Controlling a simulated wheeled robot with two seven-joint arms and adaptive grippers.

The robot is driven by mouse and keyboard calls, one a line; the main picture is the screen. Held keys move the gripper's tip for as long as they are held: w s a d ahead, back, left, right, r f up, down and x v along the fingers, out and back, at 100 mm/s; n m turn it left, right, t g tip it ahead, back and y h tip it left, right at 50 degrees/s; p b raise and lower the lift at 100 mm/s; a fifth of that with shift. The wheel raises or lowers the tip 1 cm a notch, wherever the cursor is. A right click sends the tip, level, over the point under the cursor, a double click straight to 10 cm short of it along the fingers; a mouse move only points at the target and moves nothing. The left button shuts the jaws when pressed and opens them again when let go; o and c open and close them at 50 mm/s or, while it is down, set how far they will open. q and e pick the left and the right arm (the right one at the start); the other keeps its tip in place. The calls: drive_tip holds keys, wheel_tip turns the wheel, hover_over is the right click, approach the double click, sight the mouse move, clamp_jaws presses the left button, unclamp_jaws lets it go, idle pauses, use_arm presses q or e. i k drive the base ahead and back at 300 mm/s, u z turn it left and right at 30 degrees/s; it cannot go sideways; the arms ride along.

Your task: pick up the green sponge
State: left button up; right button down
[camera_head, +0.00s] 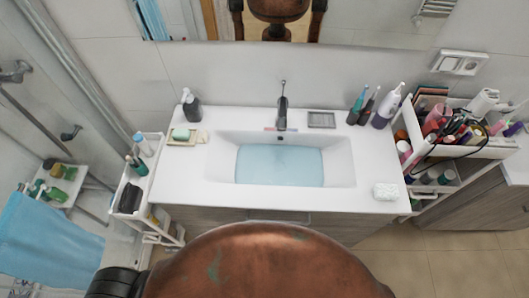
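A pale green block (180,134) lies on a small beige dish (174,143) at the left end of the white sink counter. It could be a soap or a sponge; I cannot tell. Small green items (69,173) also lie on a wire shelf at the far left, too small to identify for certain. Neither of my grippers is in view.
The counter (190,180) has a water-filled basin (279,165), a faucet (282,105) and a dark pump bottle (191,106). A narrow white cart (128,215) stands left, a full cosmetics cart (480,157) right. A blue towel (45,240) hangs at left.

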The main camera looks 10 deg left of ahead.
sight(388, 192)
drive_tip(key=z, duration=1.4)
drive_tip(key=k, duration=0.5)
drive_tip(key=z, duration=1.9)
drive_tip(key=i, duration=1.6)
drive_tip(key=u, duration=2.35)
